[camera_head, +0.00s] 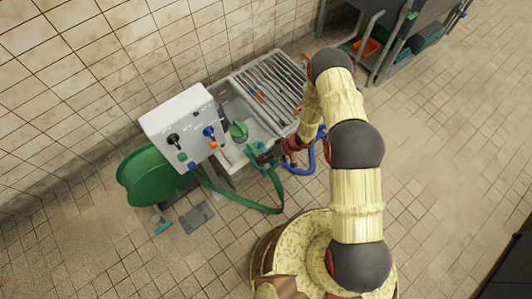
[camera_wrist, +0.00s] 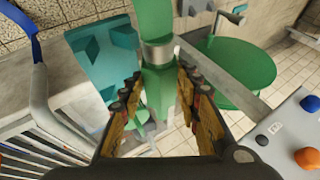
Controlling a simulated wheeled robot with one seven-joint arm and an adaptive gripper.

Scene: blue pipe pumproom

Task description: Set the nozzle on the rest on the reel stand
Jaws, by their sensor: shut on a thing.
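My gripper (camera_wrist: 158,82) is shut on the green nozzle (camera_wrist: 153,20), with one finger on each side and a grey collar just beyond the fingertips. In the head view my gripper (camera_head: 268,155) is beside the grated basin, and my arm and the small scale hide detail there. A teal block-like piece (camera_wrist: 103,45), perhaps the rest, lies just left of the nozzle in the wrist view. I cannot tell if they touch. A green hose (camera_head: 262,207) loops from the nozzle area to the green reel (camera_head: 148,177), which also shows in the wrist view (camera_wrist: 235,72).
A grated basin (camera_head: 265,88) holds a small green object (camera_head: 239,131). A blue hose (camera_head: 312,160) hangs beside my gripper. The tiled floor at the right (camera_head: 450,170) is clear.

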